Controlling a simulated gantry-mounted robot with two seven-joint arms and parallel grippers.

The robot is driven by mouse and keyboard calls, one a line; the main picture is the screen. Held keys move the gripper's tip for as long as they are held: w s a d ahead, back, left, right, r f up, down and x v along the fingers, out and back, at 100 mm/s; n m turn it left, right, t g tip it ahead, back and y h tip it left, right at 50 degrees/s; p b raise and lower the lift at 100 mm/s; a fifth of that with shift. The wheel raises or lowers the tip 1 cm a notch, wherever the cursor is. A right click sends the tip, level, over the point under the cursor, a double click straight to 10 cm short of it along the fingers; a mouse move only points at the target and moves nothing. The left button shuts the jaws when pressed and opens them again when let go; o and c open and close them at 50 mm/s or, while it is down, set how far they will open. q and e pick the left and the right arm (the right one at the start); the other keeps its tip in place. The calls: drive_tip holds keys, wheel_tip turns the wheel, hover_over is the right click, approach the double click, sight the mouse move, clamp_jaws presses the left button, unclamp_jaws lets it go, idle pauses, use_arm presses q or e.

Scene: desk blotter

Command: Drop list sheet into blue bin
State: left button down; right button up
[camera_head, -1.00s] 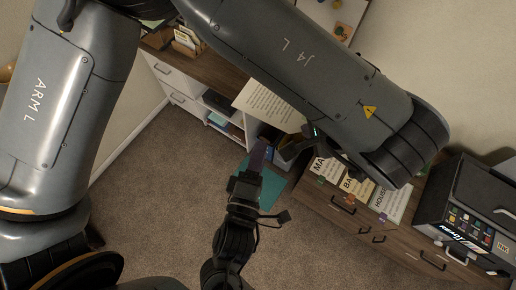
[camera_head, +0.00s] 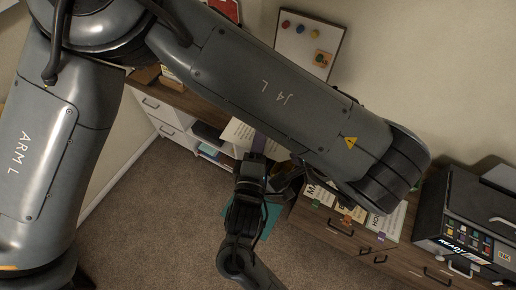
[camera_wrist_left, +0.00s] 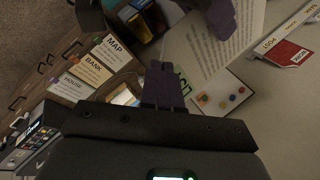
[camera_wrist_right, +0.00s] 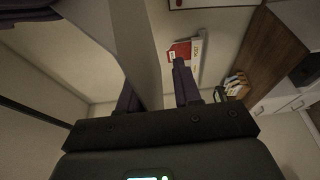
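The list sheet (camera_wrist_left: 200,45) is a white printed page with a green-lettered end. In the left wrist view it rises from the fingers of my left gripper (camera_wrist_left: 164,66), which are close together and appear shut on it. In the head view only a corner of the sheet (camera_head: 240,132) shows beside my left arm, which hides the left gripper. My right gripper (camera_wrist_right: 152,75) has its fingers apart, with the sheet (camera_wrist_right: 115,40) passing between them. A teal shape (camera_head: 267,218) shows low beside the drawers; I cannot tell whether it is the blue bin.
Sheets marked MAP (camera_wrist_left: 115,52), BANK (camera_wrist_left: 95,72) and HOUSE (camera_wrist_left: 69,88) lie on the wooden drawer unit (camera_head: 330,225). A dark box (camera_head: 465,215) stands at its right. A whiteboard with magnets (camera_head: 309,45) is on the wall. Carpet (camera_head: 150,220) is open at lower left.

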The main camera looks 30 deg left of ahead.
drive_tip(key=shift+c, duration=0.5)
drive_tip(key=shift+f, duration=0.1)
clamp_jaws()
use_arm(q)
drive_tip(key=c, duration=1.3)
unclamp_jaws()
drive_tip(key=shift+r, duration=0.1)
